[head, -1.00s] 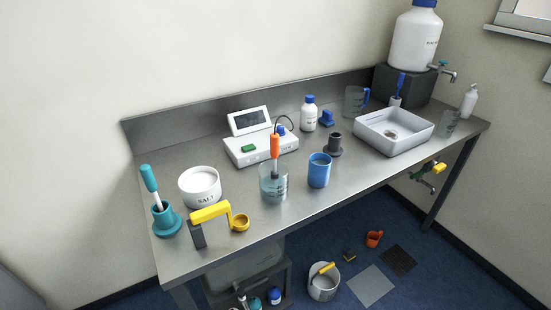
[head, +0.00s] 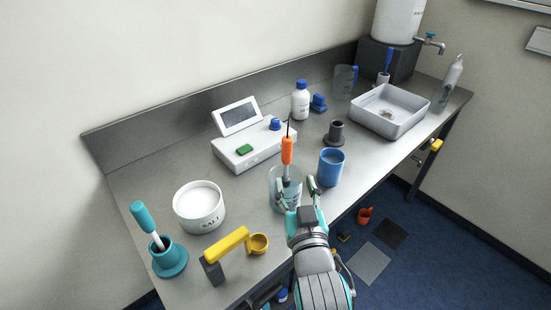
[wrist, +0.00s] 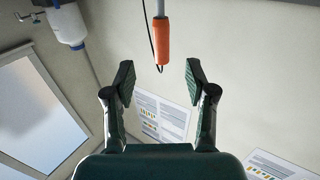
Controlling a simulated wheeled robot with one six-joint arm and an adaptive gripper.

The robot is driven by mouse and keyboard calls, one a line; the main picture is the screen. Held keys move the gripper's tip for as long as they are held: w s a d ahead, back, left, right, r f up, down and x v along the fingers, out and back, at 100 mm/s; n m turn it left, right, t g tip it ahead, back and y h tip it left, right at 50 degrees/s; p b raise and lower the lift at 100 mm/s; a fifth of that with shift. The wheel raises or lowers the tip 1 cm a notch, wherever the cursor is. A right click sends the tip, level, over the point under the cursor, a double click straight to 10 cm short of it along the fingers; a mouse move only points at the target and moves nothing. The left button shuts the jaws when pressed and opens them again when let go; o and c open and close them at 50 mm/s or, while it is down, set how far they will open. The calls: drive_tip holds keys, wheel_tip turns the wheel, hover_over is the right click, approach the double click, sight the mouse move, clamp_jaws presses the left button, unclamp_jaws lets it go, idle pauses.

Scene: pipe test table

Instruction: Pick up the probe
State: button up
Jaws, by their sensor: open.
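The probe (head: 287,152) has an orange handle with a dark cord at its top. It stands upright in a clear glass beaker (head: 271,186) of water on the metal bench. My gripper (head: 297,188) is open and empty, at the front right of the beaker and below the handle. My gripper (wrist: 158,78) shows both fingers spread apart in the wrist view. Contact with the beaker cannot be told.
A blue cup (head: 331,168) stands close right of my gripper. A white meter (head: 240,155) is behind the beaker. A white basin (head: 390,112) is far right.

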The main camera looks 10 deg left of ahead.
sight(288, 155)
drive_tip(key=x, duration=0.6)
drive_tip(key=shift+s+a+r, duration=0.15)
drive_tip(key=shift+a+r, duration=0.1)
drive_tip(key=shift+x, duration=2.7)
drive_tip(key=shift+d, duration=0.2)
clamp_jaws()
